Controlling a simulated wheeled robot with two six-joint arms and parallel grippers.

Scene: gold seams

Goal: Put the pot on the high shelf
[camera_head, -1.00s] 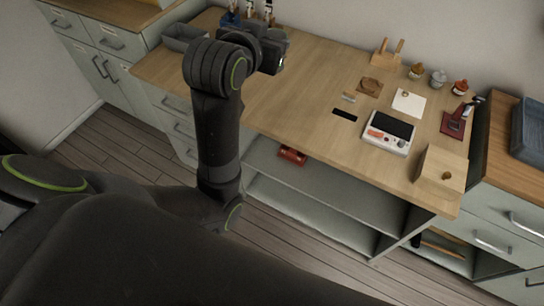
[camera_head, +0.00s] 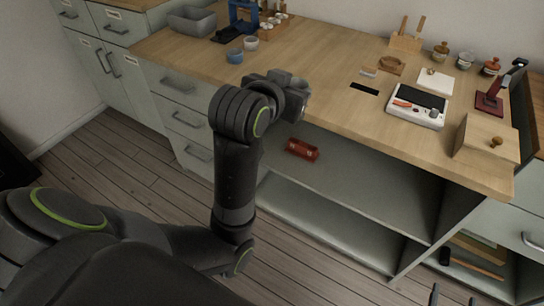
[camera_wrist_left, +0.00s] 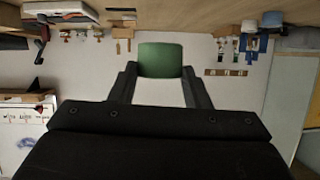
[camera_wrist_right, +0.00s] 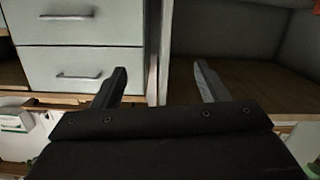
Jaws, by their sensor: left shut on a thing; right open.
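The green pot (camera_wrist_left: 160,60) shows between the fingers of my left gripper (camera_wrist_left: 159,72) in the left wrist view. That gripper is shut on it; the head view hides the pot behind my wrist. My left arm stands in front of the workbench, its wrist (camera_head: 285,95) near the front edge. My right gripper (camera_head: 453,297) shows only its fingertips at the bottom right of the head view. In the right wrist view its fingers (camera_wrist_right: 160,68) are apart and empty. The bench has an upper shelf (camera_head: 350,185) and a lower shelf (camera_head: 330,225); I cannot tell which shelf is the high one.
A red thing (camera_head: 302,149) lies on the upper bench shelf. The benchtop (camera_head: 320,60) holds a scale (camera_head: 416,107), lidded jars (camera_head: 465,60), a wooden box (camera_head: 487,138) and small cups (camera_head: 235,56). A grey tray (camera_head: 192,20) stands far left. The floor in front is clear.

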